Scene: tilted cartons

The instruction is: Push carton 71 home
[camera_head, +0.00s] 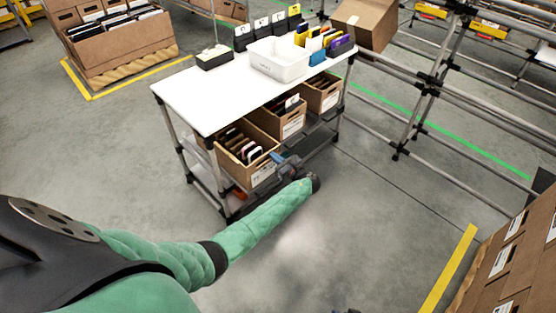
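Three open brown cartons stand on the lower shelf of a white-topped cart. The nearest carton (264,174), at the left, holds several dark and light items and sits askew. The middle carton (292,127) and the far carton (331,99) stand behind it to the right. Their label numbers are too small to read, so I cannot tell which is carton 71. My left gripper (277,159) is at the front right of the nearest carton, close to or touching it. Its fingers are too small and dark to read. My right gripper does not show clearly.
The cart's white top (205,95) carries a white bin (279,62), colored folders and a small black tray. Grey pipe racking (430,85) stands at the right. Brown cartons (515,265) fill the lower right corner. The floor in front of the cart is clear.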

